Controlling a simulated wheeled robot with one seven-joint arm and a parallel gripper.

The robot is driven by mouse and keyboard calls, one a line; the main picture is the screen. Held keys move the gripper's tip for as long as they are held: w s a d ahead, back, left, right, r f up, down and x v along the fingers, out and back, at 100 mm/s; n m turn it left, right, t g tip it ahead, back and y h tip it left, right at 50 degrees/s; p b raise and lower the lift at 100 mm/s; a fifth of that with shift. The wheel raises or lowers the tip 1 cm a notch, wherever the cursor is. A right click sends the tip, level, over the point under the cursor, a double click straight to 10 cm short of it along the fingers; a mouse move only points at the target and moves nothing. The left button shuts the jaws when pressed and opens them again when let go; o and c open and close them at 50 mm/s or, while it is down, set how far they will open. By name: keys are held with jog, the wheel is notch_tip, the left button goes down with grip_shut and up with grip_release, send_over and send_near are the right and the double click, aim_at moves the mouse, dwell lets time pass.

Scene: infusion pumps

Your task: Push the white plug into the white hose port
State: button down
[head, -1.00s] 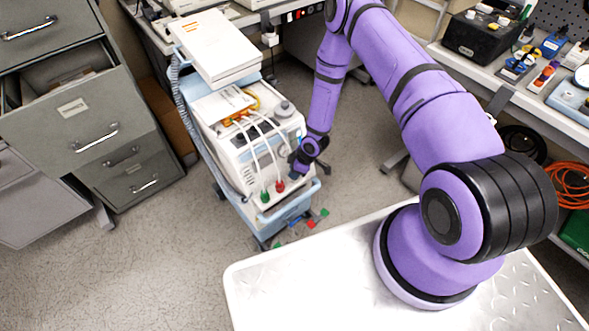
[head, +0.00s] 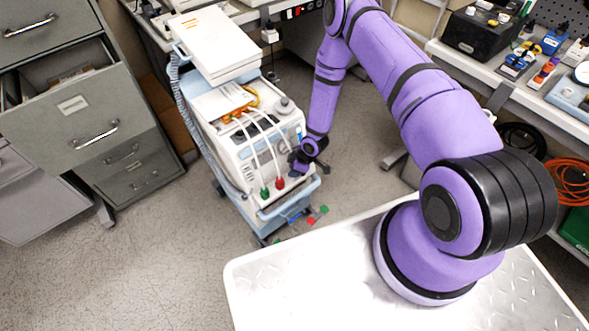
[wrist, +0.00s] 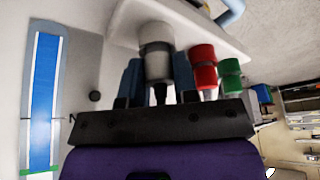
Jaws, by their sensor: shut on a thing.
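The white plug (wrist: 157,52), pale with a grey body, is between the two blue fingers of my gripper (wrist: 158,80) in the wrist view. My gripper is shut on it. The plug's far end meets the pale front of the machine; I cannot tell how deep it sits, and the white hose port is hidden behind it. In the head view my gripper (head: 298,164) is at the right front of the white machine (head: 245,150), and the plug is not clearly visible there. A red plug (wrist: 203,67) and a green plug (wrist: 231,75) sit to its right in the wrist view.
The machine stands on a blue wheeled cart (head: 285,210) with a white box (head: 215,45) above it. White hoses (head: 255,150) run down its front. A grey filing cabinet (head: 80,110) stands to the left.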

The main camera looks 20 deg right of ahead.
jog(key=shift+s+f, duration=0.1)
jog(key=shift+f, duration=0.15)
jog(key=c, duration=0.8)
grip_release()
jog(key=v, duration=1.1)
jog(key=shift+r, duration=0.15)
